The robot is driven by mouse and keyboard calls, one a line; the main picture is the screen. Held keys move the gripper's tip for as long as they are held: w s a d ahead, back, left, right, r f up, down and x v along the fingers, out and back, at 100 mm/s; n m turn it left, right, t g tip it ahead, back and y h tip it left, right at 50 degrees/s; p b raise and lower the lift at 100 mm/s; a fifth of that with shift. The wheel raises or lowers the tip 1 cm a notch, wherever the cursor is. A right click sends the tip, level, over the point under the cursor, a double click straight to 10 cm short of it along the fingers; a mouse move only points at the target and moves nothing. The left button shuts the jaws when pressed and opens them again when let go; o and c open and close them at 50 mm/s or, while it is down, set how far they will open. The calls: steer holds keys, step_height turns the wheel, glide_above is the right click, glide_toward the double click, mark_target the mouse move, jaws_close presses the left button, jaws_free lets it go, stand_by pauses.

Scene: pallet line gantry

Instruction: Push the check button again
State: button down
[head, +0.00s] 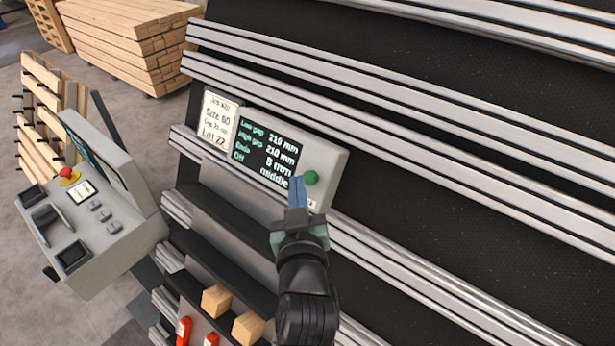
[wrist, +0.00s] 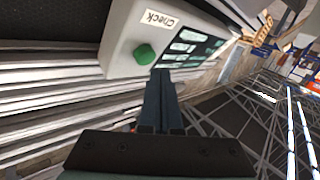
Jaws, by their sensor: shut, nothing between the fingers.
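The check button is a round green button (head: 311,178) at the right end of a grey box with a dark display. In the wrist view the green button (wrist: 144,54) sits just beyond and left of my fingertips, below a label reading "Check". My gripper (head: 297,180) is shut and empty, its blue fingers pointing up at the box just left of the button. In the wrist view my gripper (wrist: 162,75) also shows shut. I cannot tell whether the fingertips touch the box. The display (head: 266,152) reads low gap 210 mm, high gap 210 mm, ends 8 mm, off middle.
A job slip (head: 216,122) is beside the display. A control console (head: 110,235) with a red knob stands at left. Wood blocks (head: 216,300) and red-handled items (head: 184,330) lie on the shelves below. Metal rails (head: 450,125) cross the dark panel. Stacked timber (head: 130,45) stands behind.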

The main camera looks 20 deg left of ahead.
steer(key=shift+w+f, duration=0.1)
steer(key=shift+f, duration=0.05)
steer(key=shift+w+d+b, duration=0.15)
steer(key=shift+w+b, duration=0.1)
steer(key=shift+b, duration=0.25)
steer(key=shift+w+d+f+b, duration=0.2)
steer(key=shift+w+f+b, duration=0.15)
steer(key=shift+b, duration=0.25)
stand_by(0.6)
steer(key=shift+r, duration=0.1)
steer(key=shift+s+a+r+p, duration=0.3)
steer(key=shift+s+r+p, duration=0.05)
steer(key=shift+s+p, duration=0.4)
steer(key=shift+s+a+r+p, duration=0.25)
steer(key=shift+s+r+p, duration=0.15)
steer(key=shift+s+p, duration=0.3)
steer(key=shift+s+a+r+p, duration=0.3)
steer(key=shift+s+r+p, duration=0.1)
steer(key=shift+s+p, duration=0.3)
steer(key=shift+s+a+r+p, duration=0.25)
steer(key=shift+s+r+p, duration=0.15)
steer(key=shift+s+p, duration=0.3)
steer(key=shift+w, duration=0.1)
